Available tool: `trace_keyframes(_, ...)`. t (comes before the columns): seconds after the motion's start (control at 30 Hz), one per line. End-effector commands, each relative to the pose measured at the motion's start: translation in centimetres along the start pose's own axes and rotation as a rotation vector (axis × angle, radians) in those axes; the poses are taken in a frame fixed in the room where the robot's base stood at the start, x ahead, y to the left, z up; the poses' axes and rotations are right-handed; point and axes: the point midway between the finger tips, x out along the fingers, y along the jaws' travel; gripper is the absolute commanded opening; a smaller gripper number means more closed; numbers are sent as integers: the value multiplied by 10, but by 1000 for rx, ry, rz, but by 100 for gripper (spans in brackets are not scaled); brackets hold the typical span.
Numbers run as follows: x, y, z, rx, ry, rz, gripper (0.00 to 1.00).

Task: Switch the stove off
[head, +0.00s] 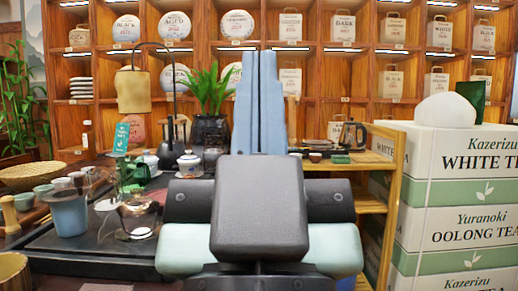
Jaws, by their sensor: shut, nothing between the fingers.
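No stove shows plainly in the head view. A small glass pot (137,212) stands on the dark tray at the left, with a bright spot low on it; I cannot tell whether a burner is under it. A dark kettle (352,133) stands farther back, right of centre; its base is too small to make out. No knob or switch can be made out. My black and pale green arm parts hide the middle foreground.
A dark tea tray (60,240) holds a blue cup (69,213) and small bowls at the left. A potted plant (207,95) stands behind. Stacked white tea boxes (460,205) and a wooden shelf stand (388,190) bound the right. Shelves of tea cakes fill the back wall.

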Motion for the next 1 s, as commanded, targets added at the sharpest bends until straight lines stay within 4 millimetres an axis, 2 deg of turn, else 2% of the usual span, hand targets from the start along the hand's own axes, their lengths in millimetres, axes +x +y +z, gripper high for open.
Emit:
trace_keyframes(0.17,18,0,-17,0,0,0,0)
trace_keyframes(0.27,36,0,-34,0,0,0,0)
trace_keyframes(1.0,217,0,-206,1,0,-1,0)
